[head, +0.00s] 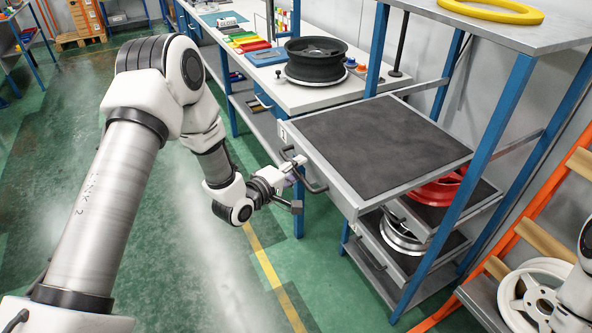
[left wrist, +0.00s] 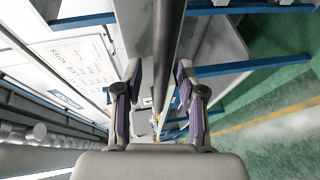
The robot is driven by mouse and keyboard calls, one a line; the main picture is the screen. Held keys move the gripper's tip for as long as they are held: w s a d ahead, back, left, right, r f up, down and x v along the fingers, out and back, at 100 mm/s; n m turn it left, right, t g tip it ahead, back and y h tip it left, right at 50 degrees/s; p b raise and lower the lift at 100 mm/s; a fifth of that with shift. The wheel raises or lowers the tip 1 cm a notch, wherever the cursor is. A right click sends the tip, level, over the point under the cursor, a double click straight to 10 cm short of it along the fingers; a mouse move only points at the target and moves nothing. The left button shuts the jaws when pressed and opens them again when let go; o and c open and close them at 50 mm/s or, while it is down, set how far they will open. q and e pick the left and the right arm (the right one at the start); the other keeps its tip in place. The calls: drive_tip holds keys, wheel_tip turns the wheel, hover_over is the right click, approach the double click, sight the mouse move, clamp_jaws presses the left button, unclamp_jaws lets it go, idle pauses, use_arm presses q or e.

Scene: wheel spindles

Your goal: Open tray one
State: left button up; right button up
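Tray one (head: 380,140) is the top tray of the blue-legged rack, with a dark mat and a grey rim. It stands pulled out beyond the rack posts, and its bare mat holds nothing. A dark bar handle (head: 318,187) is on its front face. My left gripper (head: 298,186) is at this handle, one finger on either side of it. In the left wrist view, a dark bar (left wrist: 164,60) runs between the spread fingers (left wrist: 158,82), with gaps visible. My right gripper is out of view; only part of that arm shows at the right edge.
Lower trays hold a red wheel (head: 437,188) and a silver wheel (head: 402,232). A workbench (head: 290,95) with a dark wheel (head: 316,58) stands behind. A white wheel (head: 532,295) sits on an orange rack at right. Green floor (head: 215,270) is clear in front.

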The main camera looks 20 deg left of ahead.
use_arm(q)
drive_tip(key=v, duration=1.2)
drive_tip(key=shift+f, duration=0.15)
